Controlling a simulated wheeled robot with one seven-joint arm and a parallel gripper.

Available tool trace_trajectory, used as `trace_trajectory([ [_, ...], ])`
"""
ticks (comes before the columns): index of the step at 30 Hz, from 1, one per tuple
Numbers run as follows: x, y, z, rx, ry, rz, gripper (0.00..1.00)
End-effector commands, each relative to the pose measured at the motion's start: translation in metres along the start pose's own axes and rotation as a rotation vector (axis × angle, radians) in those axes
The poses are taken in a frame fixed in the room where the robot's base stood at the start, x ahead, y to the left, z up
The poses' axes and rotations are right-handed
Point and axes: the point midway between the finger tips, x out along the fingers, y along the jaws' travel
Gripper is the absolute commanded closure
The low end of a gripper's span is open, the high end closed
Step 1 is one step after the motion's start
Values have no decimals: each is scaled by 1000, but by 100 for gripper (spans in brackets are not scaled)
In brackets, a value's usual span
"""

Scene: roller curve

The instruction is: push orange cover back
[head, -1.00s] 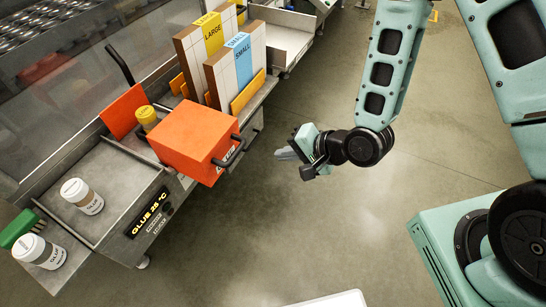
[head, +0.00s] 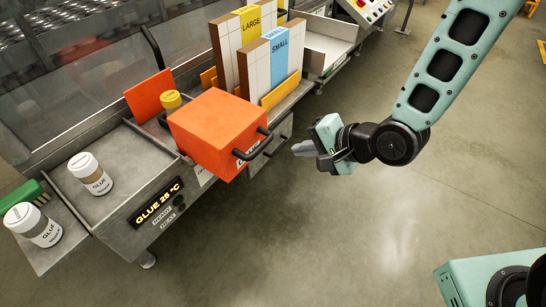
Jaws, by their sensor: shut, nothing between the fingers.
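The orange cover (head: 215,130) is a box-shaped hood with black handles (head: 252,145) on its right side. It sits at the front right part of the grey glue station (head: 95,205), beside the open trough. An upright orange panel (head: 150,95) stands behind it to the left. My gripper (head: 305,148) is shut and empty. It hangs over the floor to the right of the cover's handles, with a clear gap, and its fingers point left toward them.
Two white glue jars (head: 90,173) stand at the left, with a green brush (head: 24,193) near them. A yellow-capped item (head: 171,99) stands behind the cover. Boards labelled LARGE and SMALL (head: 278,55) stand upright behind it. The floor (head: 340,235) in front is open.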

Motion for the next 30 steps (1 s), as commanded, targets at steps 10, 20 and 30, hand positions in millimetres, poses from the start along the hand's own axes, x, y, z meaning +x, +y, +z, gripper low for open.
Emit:
trace_trajectory([
  [10, 9, 6, 1, -6, 7, 3, 100],
  [20, 51, 3, 2, -3, 4, 7, 100],
  [30, 88, -14, 1, -4, 7, 6, 100],
])
